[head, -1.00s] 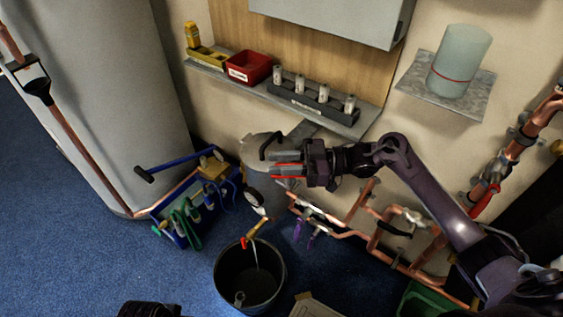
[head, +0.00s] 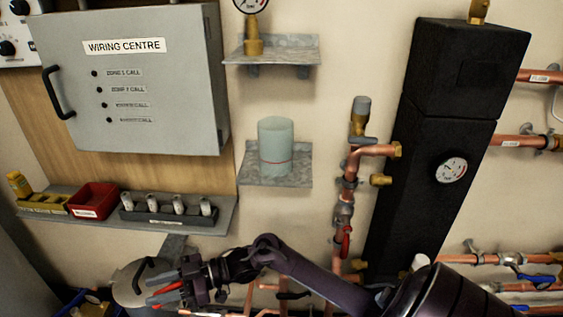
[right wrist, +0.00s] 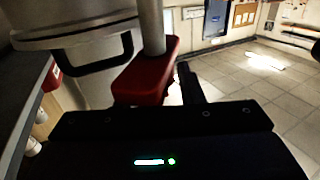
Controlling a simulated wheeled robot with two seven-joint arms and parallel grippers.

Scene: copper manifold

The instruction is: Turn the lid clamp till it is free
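The grey round housing with its lid and black loop handle (head: 130,284) is at the lower left of the head view. The lid's rim and black handle (right wrist: 90,58) show at the upper left of the right wrist view. A red block (right wrist: 146,78), apparently part of the lid clamp, sits below an upright grey rod in that view. My left gripper is not in view.
A shelf above my right gripper carries a red bin (head: 93,200) and a dark rack (head: 168,214) of several small cylinders. A pale canister (head: 275,148) stands on a wall bracket. Copper pipes (head: 340,235) and a tall black unit (head: 433,150) are to the right.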

